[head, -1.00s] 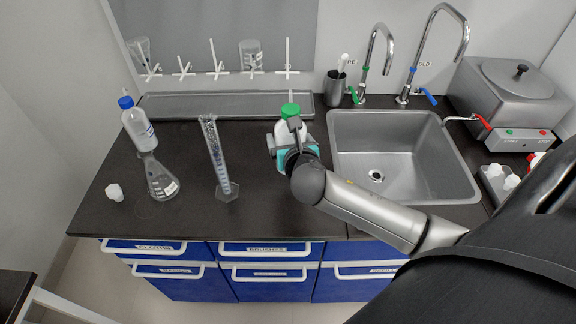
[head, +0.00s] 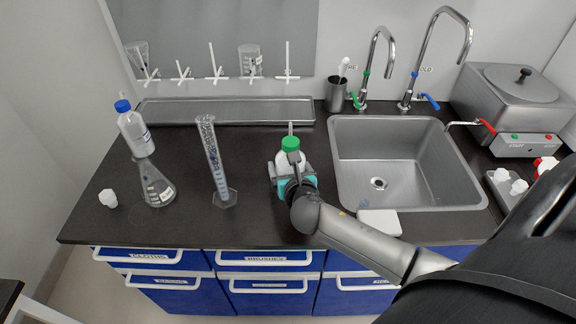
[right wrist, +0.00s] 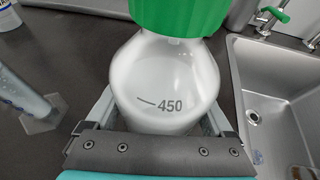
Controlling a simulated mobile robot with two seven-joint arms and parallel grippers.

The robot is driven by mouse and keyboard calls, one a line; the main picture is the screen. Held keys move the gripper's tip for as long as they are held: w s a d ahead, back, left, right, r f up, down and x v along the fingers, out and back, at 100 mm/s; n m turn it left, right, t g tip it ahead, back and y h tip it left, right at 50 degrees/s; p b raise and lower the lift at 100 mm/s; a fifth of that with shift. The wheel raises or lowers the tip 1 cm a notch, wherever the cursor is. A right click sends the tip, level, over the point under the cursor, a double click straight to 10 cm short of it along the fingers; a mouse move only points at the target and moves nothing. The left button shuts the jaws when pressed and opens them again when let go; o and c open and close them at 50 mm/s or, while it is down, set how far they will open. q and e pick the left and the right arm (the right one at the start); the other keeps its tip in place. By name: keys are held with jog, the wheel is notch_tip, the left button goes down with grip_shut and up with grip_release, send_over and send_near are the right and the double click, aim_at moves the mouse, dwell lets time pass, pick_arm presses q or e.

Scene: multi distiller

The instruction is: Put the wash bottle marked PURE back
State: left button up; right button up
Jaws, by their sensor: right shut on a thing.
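A wash bottle with a green cap (head: 290,162) is over the counter, left of the sink. My right gripper (head: 293,186) is shut around its body; the bottle looks about upright. In the right wrist view the white bottle (right wrist: 165,85) sits between the fingers and shows a "450" mark. No PURE marking is readable on it. I cannot tell whether its base touches the counter. A second wash bottle with a blue cap (head: 134,132) stands at the left behind a flask; its label is too small to read. My left gripper is not in view.
A conical flask (head: 155,187) and a tall measuring cylinder (head: 213,160) stand on the left. A long metal tray (head: 220,110) lies along the wall under the drying pegs. The sink (head: 410,165) is right of my gripper, with a white flat thing (head: 380,223) at its front edge.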

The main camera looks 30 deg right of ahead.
jog(key=o, duration=0.7)
jog(key=shift+f, duration=0.1)
jog(key=shift+s+r, duration=0.15)
jog(key=shift+r, duration=0.1)
jog(key=p+v, duration=0.2)
jog(key=v, duration=0.9)
jog(key=shift+s+a+r+p, duration=0.2)
jog(key=shift+s+p, duration=0.1)
